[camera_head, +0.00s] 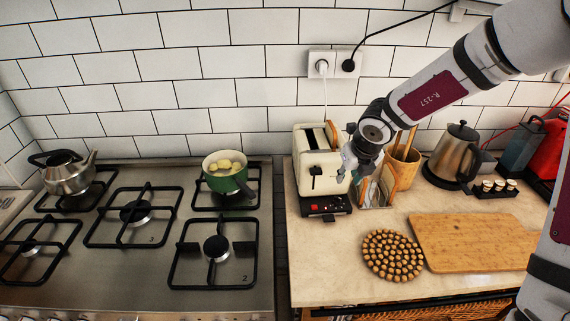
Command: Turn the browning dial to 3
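A cream toaster (308,160) stands on the counter against the tiled wall. Its dark lever (316,172) sits on the front face. A black control panel (326,207) with small red marks is at its base. The browning dial cannot be made out clearly on that panel, and its setting is too small to read. My gripper (343,177) points down at the toaster's front right edge, above the right end of the panel. It is small and dark here; I cannot tell whether its fingers are open or touch the toaster.
A toast rack (377,192) and a wooden utensil holder (404,167) stand close right of my gripper. The stove with a green pot (226,181) is left. Counter before the toaster is clear.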

